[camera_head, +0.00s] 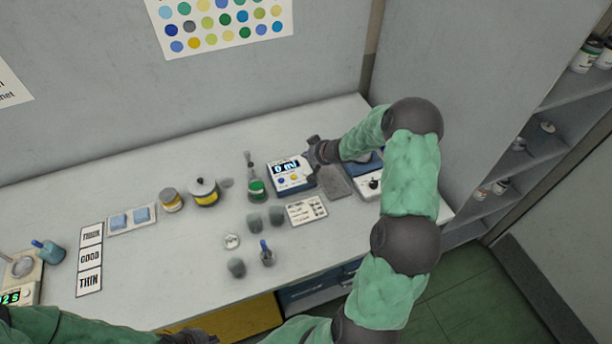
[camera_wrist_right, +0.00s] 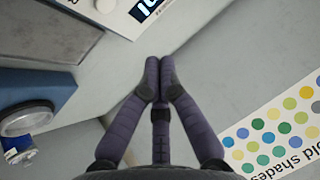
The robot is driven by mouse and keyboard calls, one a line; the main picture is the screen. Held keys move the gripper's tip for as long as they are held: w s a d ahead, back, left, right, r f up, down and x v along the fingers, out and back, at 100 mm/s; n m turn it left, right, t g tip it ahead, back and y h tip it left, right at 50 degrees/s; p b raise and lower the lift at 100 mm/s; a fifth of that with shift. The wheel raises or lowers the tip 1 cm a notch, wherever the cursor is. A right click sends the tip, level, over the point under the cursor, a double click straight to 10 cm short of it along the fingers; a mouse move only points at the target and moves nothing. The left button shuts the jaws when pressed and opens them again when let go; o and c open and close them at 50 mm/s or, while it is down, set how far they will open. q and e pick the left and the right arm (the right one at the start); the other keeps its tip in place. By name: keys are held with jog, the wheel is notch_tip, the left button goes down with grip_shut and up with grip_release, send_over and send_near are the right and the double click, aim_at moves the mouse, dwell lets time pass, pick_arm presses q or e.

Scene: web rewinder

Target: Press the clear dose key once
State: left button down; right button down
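The dosing device (camera_head: 291,178) is a white and blue box at the back right of the bench. Its lit display (camera_head: 286,167) reads what looks like "0 ml". Below the display are a blue key (camera_head: 281,181) and a yellow key (camera_head: 295,177); I cannot read which is the clear dose key. My right gripper (camera_head: 318,152) is beside the device's upper right, partly hiding that side. In the right wrist view its fingertips (camera_wrist_right: 160,65) are together, with nothing between them. The display (camera_wrist_right: 147,8) shows at the top there. My left gripper (camera_head: 190,338) is at the bottom edge, mostly cut off.
A green-filled flask (camera_head: 256,188) stands just left of the device, with a label card (camera_head: 307,210) in front. Several cups stand near the bench's front. A second device (camera_head: 369,184) is at right, partly behind my arm. The bench's front middle-left is clear.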

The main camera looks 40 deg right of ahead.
jog(key=b, duration=0.5)
send_over(307, 174)
notch_tip(307, 174, down, 5)
jog(key=shift+f, duration=0.1)
jog(key=shift+d+f+b, duration=0.1)
jog(key=shift+f+b, duration=0.45)
jog(key=shift+f, duration=0.2)
jog(key=shift+f, duration=0.15)
dwell(0.4)
jog(key=shift+f, duration=0.3)
jog(key=shift+f, duration=0.35)
dwell(0.9)
jog(key=shift+r, duration=0.1)
jog(key=shift+r+p, duration=0.75)
jog(key=shift+p, duration=0.25)
